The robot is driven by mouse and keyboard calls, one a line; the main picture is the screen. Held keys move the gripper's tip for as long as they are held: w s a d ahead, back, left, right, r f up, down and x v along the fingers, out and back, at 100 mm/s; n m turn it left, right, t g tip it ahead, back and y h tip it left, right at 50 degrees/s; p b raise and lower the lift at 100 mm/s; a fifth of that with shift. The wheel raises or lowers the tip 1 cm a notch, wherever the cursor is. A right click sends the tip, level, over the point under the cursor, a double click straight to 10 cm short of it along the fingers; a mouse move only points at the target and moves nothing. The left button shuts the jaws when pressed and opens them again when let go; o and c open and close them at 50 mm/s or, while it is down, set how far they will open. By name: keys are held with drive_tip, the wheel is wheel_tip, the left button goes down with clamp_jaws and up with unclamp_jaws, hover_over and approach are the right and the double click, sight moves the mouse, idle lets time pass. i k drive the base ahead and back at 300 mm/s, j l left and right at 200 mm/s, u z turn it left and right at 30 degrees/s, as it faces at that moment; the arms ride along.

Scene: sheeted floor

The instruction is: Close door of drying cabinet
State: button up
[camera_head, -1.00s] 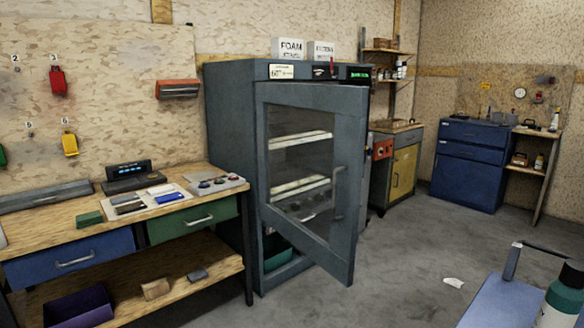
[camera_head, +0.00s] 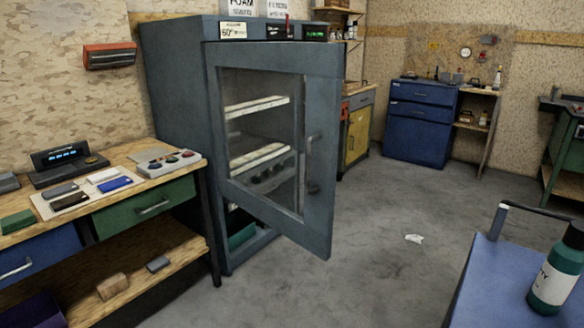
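The drying cabinet (camera_head: 172,110) is a tall dark grey-blue box against the wall, left of centre. Its door (camera_head: 318,150) stands open, hinged at the left and swung out toward me. The door has a large window (camera_head: 262,130) and a handle (camera_head: 312,165) near its right edge. White-edged shelves show through the window. A green bin (camera_head: 240,228) shows low inside, below the door's left part. My gripper and arm are not in view.
A wooden workbench (camera_head: 165,169) with drawers stands left of the cabinet. At the lower right is a blue surface (camera_head: 500,285) with a dark rail and a green bottle (camera_head: 556,270). A white scrap (camera_head: 414,238) lies on the open grey floor. Blue drawers (camera_head: 418,125) stand at the back.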

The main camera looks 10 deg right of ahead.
sight(322, 64)
drive_tip(key=i+j+z, duration=0.15)
drive_tip(key=i+j, duration=0.15)
drive_tip(key=i+j+z, duration=0.2)
drive_tip(key=j, duration=0.4)
drive_tip(key=i, duration=0.1)
